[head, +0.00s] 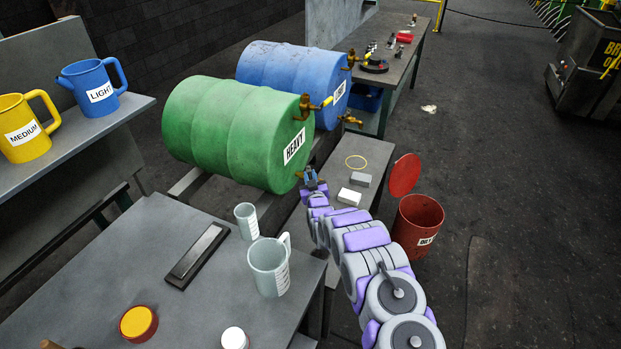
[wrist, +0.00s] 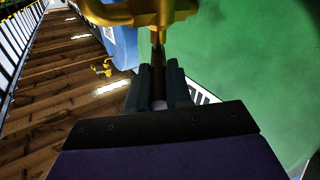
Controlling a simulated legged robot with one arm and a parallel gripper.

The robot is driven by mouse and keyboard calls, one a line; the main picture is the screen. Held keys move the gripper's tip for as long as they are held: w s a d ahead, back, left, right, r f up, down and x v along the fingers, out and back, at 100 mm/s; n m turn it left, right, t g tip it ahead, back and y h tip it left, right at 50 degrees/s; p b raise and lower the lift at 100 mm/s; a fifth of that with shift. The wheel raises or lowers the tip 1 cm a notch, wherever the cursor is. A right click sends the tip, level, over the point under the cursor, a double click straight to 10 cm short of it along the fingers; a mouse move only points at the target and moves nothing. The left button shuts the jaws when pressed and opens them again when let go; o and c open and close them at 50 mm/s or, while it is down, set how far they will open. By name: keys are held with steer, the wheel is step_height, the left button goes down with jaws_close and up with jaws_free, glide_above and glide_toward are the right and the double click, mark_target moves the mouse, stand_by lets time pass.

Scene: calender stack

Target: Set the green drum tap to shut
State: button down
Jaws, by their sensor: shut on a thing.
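The green drum (head: 225,130), labelled HEAVY, lies on its side at the centre of the head view; it fills the right of the wrist view (wrist: 245,50). It has a brass fitting with a yellow handle (head: 325,102) at the top of its end face. A brass tap (head: 300,174) sits low on that face, partly hidden by my gripper (head: 311,183). In the wrist view my gripper (wrist: 157,82) is shut on a narrow dark part hanging below the yellow-brass tap body (wrist: 140,12). The tap's setting is hard to tell.
A blue drum (head: 285,75) with brass taps lies behind. A red bin (head: 418,222) stands right of the low bench, which holds a white block (head: 349,197) and grey block (head: 361,180). Jugs (head: 269,268) stand on the near table. Open floor lies right.

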steer(key=shift+a+r+h, duration=0.1)
steer(key=shift+a+h, duration=0.2)
steer(key=shift+a, duration=0.05)
steer(key=shift+a+m+h+p, duration=0.1)
steer(key=shift+m+h+p, duration=0.25)
steer(key=shift+m+h, duration=0.3)
steer(key=c, duration=1.1)
jaws_free()
steer(key=shift+s, duration=0.2)
